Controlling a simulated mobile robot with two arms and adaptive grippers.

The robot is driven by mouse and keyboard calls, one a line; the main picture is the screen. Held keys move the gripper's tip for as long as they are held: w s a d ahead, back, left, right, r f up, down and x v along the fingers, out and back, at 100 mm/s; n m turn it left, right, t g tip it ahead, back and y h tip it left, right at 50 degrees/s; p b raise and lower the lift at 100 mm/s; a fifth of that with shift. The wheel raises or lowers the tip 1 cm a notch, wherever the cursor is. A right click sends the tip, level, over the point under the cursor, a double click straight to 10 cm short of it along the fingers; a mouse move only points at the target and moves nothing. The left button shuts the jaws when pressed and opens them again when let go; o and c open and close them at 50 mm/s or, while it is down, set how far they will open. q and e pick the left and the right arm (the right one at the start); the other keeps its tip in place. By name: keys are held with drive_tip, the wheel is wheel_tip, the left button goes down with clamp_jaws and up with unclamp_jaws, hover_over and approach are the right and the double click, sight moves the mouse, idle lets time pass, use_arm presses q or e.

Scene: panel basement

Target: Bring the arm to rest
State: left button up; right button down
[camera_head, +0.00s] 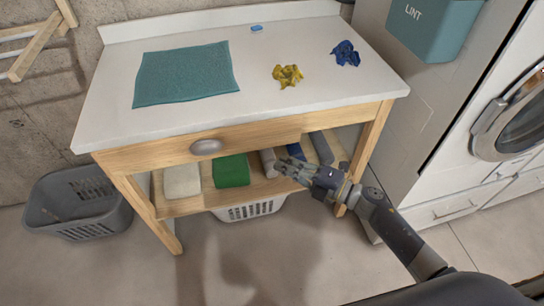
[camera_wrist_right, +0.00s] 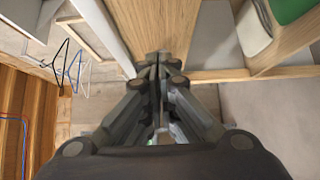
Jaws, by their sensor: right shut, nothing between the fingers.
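My right arm comes in from the lower right in the head view. Its gripper (camera_head: 288,166) is in front of the table's lower shelf, near the right table leg. In the right wrist view the fingers of the right gripper (camera_wrist_right: 158,58) are together with nothing between them. The table (camera_head: 115,115) has a white top and a wooden frame. My left gripper does not show in either view.
A teal mat (camera_head: 187,75), a yellow cloth (camera_head: 287,76), a blue cloth (camera_head: 346,53) and a small blue item (camera_head: 256,28) lie on top. The shelf holds a green folded cloth (camera_head: 231,171). A grey basket (camera_head: 75,203) stands left. A teal LINT bin (camera_head: 432,28) hangs right.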

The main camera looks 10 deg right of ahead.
drive_tip(key=s+d+f+m+h+p, duration=0.1)
drive_tip(key=s+d+f+m+h, duration=0.35)
drive_tip(key=f, duration=0.45)
drive_tip(key=s+d+f+m+g+h, duration=0.1)
drive_tip(key=s+d+f+m+h, duration=0.25)
drive_tip(key=f+m, duration=0.45)
drive_tip(key=s+d+f+m+h+p, duration=0.1)
drive_tip(key=s+d+f+m+h, duration=0.25)
drive_tip(key=f, duration=0.75)
drive_tip(key=s+d+f+m+g+h, duration=0.1)
drive_tip(key=s+f+m+g, duration=0.4)
drive_tip(key=s+f, duration=0.85)
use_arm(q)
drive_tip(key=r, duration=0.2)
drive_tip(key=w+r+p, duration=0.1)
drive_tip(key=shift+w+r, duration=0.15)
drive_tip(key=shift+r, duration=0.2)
use_arm(e)
drive_tip(key=s+a+f+m+g, duration=0.1)
drive_tip(key=s+f+m+g, duration=0.1)
drive_tip(key=s, duration=0.8)
drive_tip(key=s+a+f+m+g, duration=0.1)
drive_tip(key=s+a+m+g, duration=0.1)
drive_tip(key=s, duration=0.8)
drive_tip(key=shift+s+a+f+g+h, duration=0.25)
drive_tip(key=shift+s+f+g+h, duration=0.15)
drive_tip(key=shift+g, duration=0.2)
